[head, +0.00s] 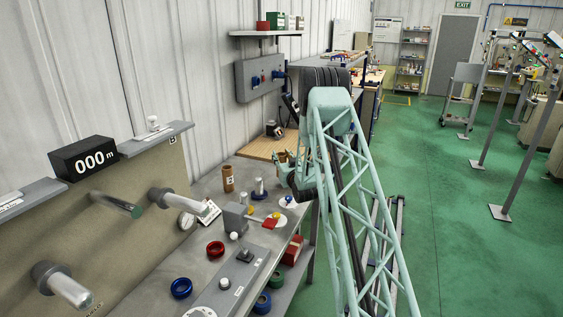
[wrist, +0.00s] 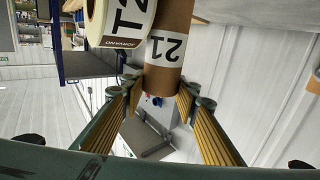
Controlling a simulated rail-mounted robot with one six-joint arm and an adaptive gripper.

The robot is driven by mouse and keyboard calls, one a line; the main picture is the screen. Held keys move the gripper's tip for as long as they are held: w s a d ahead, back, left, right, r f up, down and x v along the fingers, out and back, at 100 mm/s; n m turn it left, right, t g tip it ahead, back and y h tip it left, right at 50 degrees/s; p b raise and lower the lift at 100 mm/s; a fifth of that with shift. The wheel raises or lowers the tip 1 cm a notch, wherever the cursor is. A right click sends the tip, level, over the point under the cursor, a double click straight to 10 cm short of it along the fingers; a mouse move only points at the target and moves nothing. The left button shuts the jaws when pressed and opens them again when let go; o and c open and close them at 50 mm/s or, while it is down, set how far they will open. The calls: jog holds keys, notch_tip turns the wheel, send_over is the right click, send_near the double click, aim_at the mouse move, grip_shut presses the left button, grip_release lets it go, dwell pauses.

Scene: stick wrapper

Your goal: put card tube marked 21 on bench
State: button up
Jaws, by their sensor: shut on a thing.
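The brown card tube marked 21 (wrist: 160,79) stands between the ribbed fingers of my gripper (wrist: 158,108) in the wrist view, its white label facing the camera. My gripper is shut on it. The tube's far end runs out of the top of the picture. In the head view my gripper (head: 283,160) is small and partly behind my arm, over the far part of the grey bench (head: 206,262). The held tube cannot be made out clearly there.
Another brown tube with a white label (head: 228,184) stands upright on the bench. A pale roll marked T2 (wrist: 118,22) shows beside the held tube.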

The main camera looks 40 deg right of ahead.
aim_at(281, 160)
jog(key=shift+f, duration=1.4)
jog(key=shift+f+b, duration=0.15)
jog(key=shift+b, duration=0.15)
jog(key=o, duration=0.9)
jog(key=p+v, duration=0.1)
jog(key=v, duration=1.1)
